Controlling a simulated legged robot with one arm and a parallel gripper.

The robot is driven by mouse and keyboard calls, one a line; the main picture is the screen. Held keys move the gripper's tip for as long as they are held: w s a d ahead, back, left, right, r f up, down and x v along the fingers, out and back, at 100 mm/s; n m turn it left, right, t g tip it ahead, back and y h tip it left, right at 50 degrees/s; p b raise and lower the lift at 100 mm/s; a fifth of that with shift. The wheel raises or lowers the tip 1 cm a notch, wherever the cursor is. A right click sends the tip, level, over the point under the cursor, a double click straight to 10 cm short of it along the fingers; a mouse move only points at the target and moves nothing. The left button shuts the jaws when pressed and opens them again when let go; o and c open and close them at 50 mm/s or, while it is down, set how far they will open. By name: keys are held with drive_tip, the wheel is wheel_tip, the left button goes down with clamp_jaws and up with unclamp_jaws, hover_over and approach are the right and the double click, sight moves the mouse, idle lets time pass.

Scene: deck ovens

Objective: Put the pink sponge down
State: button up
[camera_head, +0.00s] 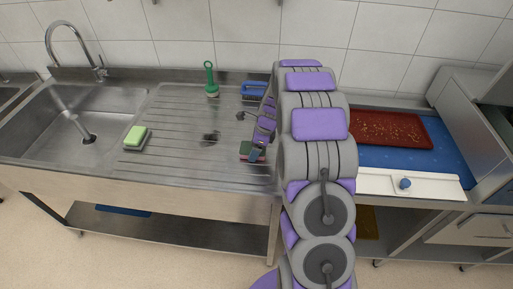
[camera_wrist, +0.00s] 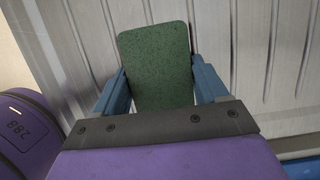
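The sponge between my fingers has a green scouring face (camera_wrist: 155,62) towards the wrist camera. In the head view the same sponge (camera_head: 246,147) shows a green top and a reddish-pink side, at the right end of the ribbed steel drainboard (camera_head: 180,165). My gripper (camera_wrist: 162,88) has its blue fingers close against both sides of the sponge. In the head view my gripper (camera_head: 256,154) points down at the board and partly covers the sponge. I cannot tell whether the sponge touches the board.
A green-and-pale sponge (camera_head: 136,137) lies near the sink basin (camera_head: 75,115). A green-handled brush (camera_head: 211,80) and a blue brush (camera_head: 254,90) stand at the back. A red tray (camera_head: 390,128) lies on the blue surface right of my arm. The board's middle is mostly clear.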

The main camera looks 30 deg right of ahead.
drive_tip(key=shift+o, duration=0.8)
drive_tip(key=shift+a, duration=0.45)
drive_tip(key=shift+o, duration=0.7)
drive_tip(key=shift+a+r, duration=0.1)
drive_tip(key=shift+a, duration=0.05)
drive_tip(key=shift+o, duration=0.6)
drive_tip(key=shift+d, duration=1.25)
drive_tip(key=r, duration=0.1)
drive_tip(key=r+p, duration=0.1)
drive_tip(key=r, duration=0.2)
drive_tip(key=shift+s+a+r, duration=0.35)
drive_tip(key=shift+a+r, duration=0.05)
drive_tip(key=d+p+v, duration=0.1)
drive_tip(key=p+v, duration=0.1)
drive_tip(key=v, duration=0.4)
drive_tip(key=s+a+r+n+g, duration=0.1)
drive_tip(key=s+a+r+n, duration=0.45)
drive_tip(key=s+a, duration=0.25)
drive_tip(key=s+a+r+n+g, duration=0.1)
drive_tip(key=s+a+r+n, duration=0.3)
drive_tip(key=s+a+n, duration=0.35)
drive_tip(key=s+a+n+g+h, duration=0.1)
drive_tip(key=s+a+n, duration=0.3)
drive_tip(key=s+n, duration=0.7)
drive_tip(key=s+r+h, duration=0.1)
drive_tip(key=s, duration=1)
drive_tip(key=shift+n+g+h, duration=0.4)
